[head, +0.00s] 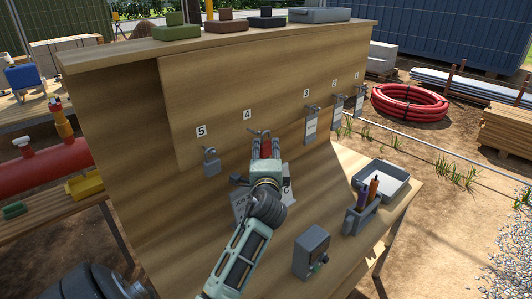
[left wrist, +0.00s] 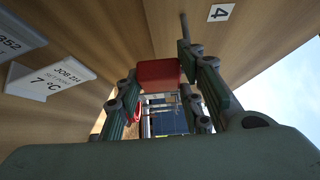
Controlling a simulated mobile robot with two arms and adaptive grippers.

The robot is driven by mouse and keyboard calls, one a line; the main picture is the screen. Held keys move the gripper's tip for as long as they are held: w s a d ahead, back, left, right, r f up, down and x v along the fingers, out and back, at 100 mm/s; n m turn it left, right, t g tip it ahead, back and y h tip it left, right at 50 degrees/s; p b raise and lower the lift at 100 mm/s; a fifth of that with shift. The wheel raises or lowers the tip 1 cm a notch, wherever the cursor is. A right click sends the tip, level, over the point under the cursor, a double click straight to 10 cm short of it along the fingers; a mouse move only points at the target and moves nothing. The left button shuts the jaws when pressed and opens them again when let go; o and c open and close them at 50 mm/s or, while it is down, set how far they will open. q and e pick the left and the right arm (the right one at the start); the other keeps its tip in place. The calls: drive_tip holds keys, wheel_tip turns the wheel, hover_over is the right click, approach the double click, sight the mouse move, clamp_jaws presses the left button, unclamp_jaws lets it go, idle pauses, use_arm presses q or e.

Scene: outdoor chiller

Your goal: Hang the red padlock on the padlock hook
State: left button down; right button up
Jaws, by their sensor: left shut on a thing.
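The red padlock (head: 265,148) is between the fingers of my left gripper (head: 265,147), in front of the upright wooden board below the label 4 (head: 247,115). My left gripper is shut on it. In the left wrist view, the padlock's red body (left wrist: 158,73) sits between the two fingers (left wrist: 160,80). A thin grey rod, seemingly the hook (left wrist: 185,30), stands out close to the padlock by the label 4. The shackle is not clear, so I cannot tell whether it touches the hook. My right gripper is not in view.
A grey padlock (head: 211,163) hangs under label 5, left of my gripper. Tags hang under labels 3 (head: 311,127), 2 and 1 on the right. Below are a job card (head: 243,207), a grey box (head: 311,252), a pen holder (head: 362,217) and a tray (head: 398,190).

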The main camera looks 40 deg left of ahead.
use_arm(q)
drive_tip(key=shift+a, duration=0.35)
drive_tip(key=shift+a, duration=0.15)
drive_tip(key=shift+w+a+p, duration=0.2)
drive_tip(key=shift+a+p, duration=0.3)
drive_tip(key=shift+a, duration=1.5)
drive_tip(key=shift+f+b, duration=0.4)
drive_tip(key=shift+f, duration=0.2)
drive_tip(key=c, duration=1.1)
unclamp_jaws()
